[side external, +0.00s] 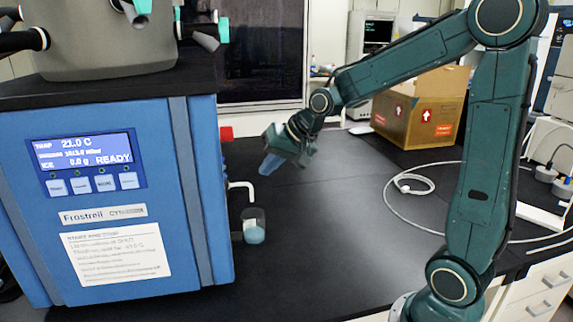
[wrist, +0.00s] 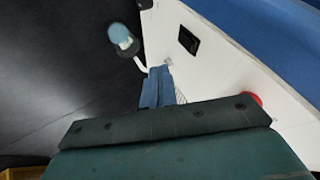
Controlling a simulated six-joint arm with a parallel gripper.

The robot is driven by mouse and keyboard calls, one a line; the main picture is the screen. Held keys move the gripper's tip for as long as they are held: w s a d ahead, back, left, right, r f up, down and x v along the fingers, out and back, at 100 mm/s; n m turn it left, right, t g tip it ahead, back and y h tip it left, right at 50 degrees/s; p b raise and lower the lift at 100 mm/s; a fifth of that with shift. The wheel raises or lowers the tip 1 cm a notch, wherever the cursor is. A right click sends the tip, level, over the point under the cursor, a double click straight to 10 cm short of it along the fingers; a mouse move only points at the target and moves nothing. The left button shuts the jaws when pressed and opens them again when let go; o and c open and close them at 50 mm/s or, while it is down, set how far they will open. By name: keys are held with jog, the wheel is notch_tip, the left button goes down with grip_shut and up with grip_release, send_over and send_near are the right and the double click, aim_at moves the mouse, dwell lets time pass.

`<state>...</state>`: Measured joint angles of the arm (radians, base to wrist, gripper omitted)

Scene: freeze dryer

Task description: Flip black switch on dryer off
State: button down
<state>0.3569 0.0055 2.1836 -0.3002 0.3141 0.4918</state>
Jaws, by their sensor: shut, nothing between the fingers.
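The blue freeze dryer (side external: 150,200) stands at the left in the side external view, its display lit with "READY". In the wrist view its white side panel (wrist: 215,70) carries a small black switch (wrist: 188,40). I cannot tell which way the switch is set. The side external view hides that panel. My gripper (side external: 270,166) hangs above the bench to the right of the dryer, apart from it. Its blue fingers (wrist: 158,86) are shut and empty. In the wrist view they appear below and left of the switch.
A red knob (side external: 226,134) and a bent white tube (side external: 242,187) stick out from the dryer's side. A small beaker (side external: 253,226) with blue contents is below the tube. A cardboard box (side external: 420,108) and a white cable (side external: 402,208) lie to the right. The middle bench is clear.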

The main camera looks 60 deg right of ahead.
jog(key=w+a+f, duration=0.3)
jog(key=w+f, duration=0.1)
jog(key=w, duration=0.2)
jog(key=shift+w+a, duration=0.15)
jog(key=shift+w, duration=0.1)
dwell(0.5)
jog(key=shift+w+a, duration=0.2)
jog(key=shift+r, duration=0.2)
jog(key=shift+r, duration=0.65)
